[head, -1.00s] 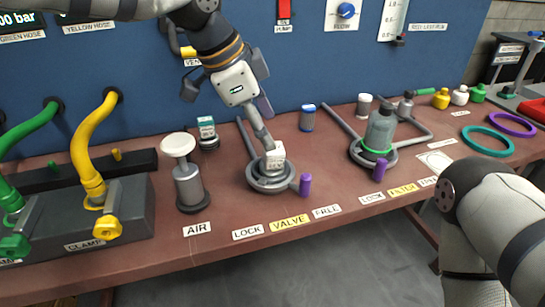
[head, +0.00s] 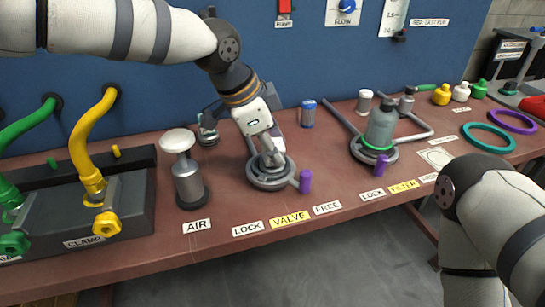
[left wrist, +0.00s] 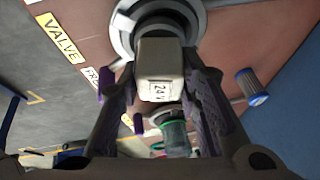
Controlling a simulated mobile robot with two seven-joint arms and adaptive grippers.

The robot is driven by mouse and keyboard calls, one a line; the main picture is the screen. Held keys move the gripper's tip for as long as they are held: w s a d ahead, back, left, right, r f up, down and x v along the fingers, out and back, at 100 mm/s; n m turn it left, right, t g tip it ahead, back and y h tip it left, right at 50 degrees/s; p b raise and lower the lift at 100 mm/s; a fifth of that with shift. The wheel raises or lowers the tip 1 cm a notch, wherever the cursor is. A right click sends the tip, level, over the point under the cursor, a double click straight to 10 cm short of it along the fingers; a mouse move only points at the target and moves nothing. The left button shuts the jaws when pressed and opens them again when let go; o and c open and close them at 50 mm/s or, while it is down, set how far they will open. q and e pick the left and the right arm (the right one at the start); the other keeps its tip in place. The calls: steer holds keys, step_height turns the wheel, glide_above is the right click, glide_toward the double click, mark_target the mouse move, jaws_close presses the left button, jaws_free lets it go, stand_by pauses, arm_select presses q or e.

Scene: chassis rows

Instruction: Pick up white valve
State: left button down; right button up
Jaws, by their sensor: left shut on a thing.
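The white valve (left wrist: 160,68) shows in the left wrist view as a pale block marked "24V" between the fingers. My left gripper (left wrist: 160,95) is shut on it. In the head view my left gripper (head: 268,152) reaches down over the grey round holder (head: 262,183), and fingers hide most of the valve. The holder has a purple-tipped lever (head: 305,182) pointing right and stands behind the yellow VALVE label (head: 290,219). I cannot tell whether the valve still touches the holder. My right gripper is out of view.
A silver cylinder with a white knob (head: 187,168) stands left of the holder. A grey bottle with a green ring (head: 380,128) sits in another holder to the right. A small blue-capped container (head: 308,113) stands behind. Yellow and green hoses with a clamp block (head: 125,200) fill the left.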

arm_select(q)
steer(key=shift+w+r, duration=0.1)
steer(key=shift+r, duration=0.25)
step_height(320, 180, up, 3)
steer(key=shift+r, duration=0.1)
steer(key=s+a+r+p, duration=0.3)
steer(key=s+r, duration=0.6)
steer(key=s, duration=0.4)
steer(key=shift+s+a, duration=0.25)
steer(key=shift+a, duration=0.35)
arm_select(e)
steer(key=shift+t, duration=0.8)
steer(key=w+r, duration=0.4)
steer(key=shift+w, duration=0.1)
